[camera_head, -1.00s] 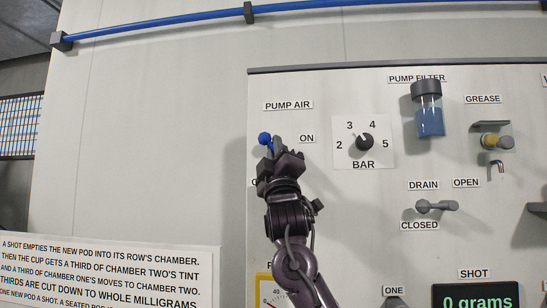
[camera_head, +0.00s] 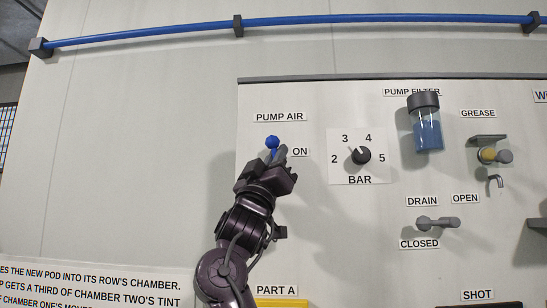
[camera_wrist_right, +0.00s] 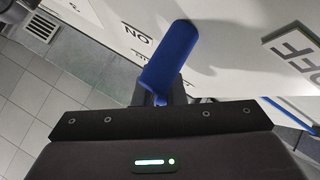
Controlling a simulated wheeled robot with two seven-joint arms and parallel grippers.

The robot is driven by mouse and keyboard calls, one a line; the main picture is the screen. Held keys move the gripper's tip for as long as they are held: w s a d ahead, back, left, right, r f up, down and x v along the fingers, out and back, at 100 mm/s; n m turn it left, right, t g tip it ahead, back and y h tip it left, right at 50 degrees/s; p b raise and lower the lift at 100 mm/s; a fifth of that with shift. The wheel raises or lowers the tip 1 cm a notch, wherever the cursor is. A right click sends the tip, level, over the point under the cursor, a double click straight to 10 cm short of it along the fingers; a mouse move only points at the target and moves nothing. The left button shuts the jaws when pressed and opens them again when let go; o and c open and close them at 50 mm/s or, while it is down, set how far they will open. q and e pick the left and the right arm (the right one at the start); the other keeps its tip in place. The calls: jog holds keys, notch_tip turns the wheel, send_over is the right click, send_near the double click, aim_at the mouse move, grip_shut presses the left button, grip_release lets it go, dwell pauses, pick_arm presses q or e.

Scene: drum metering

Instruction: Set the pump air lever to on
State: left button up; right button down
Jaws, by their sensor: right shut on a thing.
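The pump air lever (camera_head: 272,142) has a blue knob end and sits under the PUMP AIR label (camera_head: 279,117), just left of the ON label (camera_head: 300,152). Its handle (camera_wrist_right: 172,55) shows as a blue cylinder in the right wrist view. My right gripper (camera_head: 278,155) is shut on the lever just below the knob. The gripper and arm hide the lever's lower part and pivot. My left gripper is not in view.
A BAR dial (camera_head: 361,155) is right of the lever. Farther right are the pump filter (camera_head: 427,125), a grease fitting (camera_head: 490,155) and the drain lever (camera_head: 436,223). A blue pipe (camera_head: 330,19) runs along the wall above. The panel left of the lever is bare.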

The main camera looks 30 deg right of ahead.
jog(key=m+g, duration=0.1)
jog(key=m, duration=0.1)
jog(key=r+g+h+p, duration=0.1)
jog(key=shift+s+a+m+g, duration=0.1)
jog(key=shift+s+m+g, duration=0.2)
jog(key=shift+m, duration=0.1)
jog(key=shift+m+g, duration=0.5)
jog(key=shift+d+m+g+h+p, duration=0.2)
jog(key=shift+m+g+h+p, duration=0.25)
jog(key=shift+g, duration=0.25)
jog(key=shift+f+m+g, duration=0.15)
jog(key=shift+m+g, duration=0.15)
jog(key=shift+m, duration=0.05)
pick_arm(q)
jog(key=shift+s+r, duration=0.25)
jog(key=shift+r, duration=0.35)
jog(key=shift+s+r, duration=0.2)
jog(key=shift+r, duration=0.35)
pick_arm(e)
jog(key=c, duration=1.5)
grip_release()
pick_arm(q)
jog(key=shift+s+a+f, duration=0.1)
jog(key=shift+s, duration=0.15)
pick_arm(e)
jog(key=shift+a+f, duration=0.1)
jog(key=shift+a, duration=0.05)
